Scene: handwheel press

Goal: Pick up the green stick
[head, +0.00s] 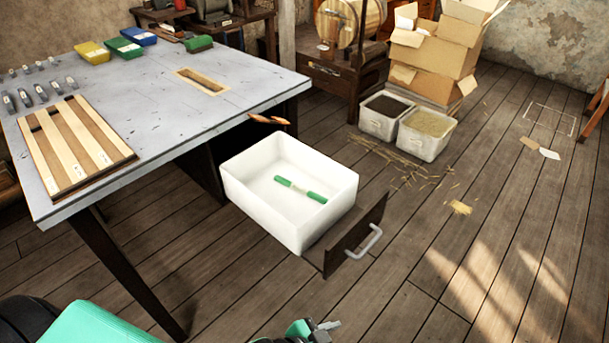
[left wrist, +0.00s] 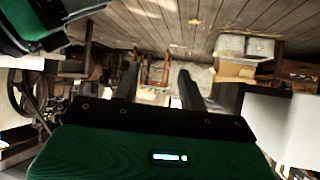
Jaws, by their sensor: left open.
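The green stick (head: 286,182) has a pale band around its middle. It lies flat on the floor of a white bin (head: 262,222) in the head view. My left gripper (left wrist: 158,75) shows in the left wrist view, its two dark fingers apart with nothing between them. In the head view a small green and grey part of my own arm shows at the bottom edge, in front of the bin and apart from it. I cannot make out the stick in the left wrist view. My right gripper is not seen.
The bin sits in a pulled-out drawer with a dark front and grey handle (head: 363,243), beside the grey table (head: 150,95). A striped wooden board (head: 72,150) lies on the table. Two filled grey tubs (head: 427,147) stand behind. The floor to the right is mostly clear.

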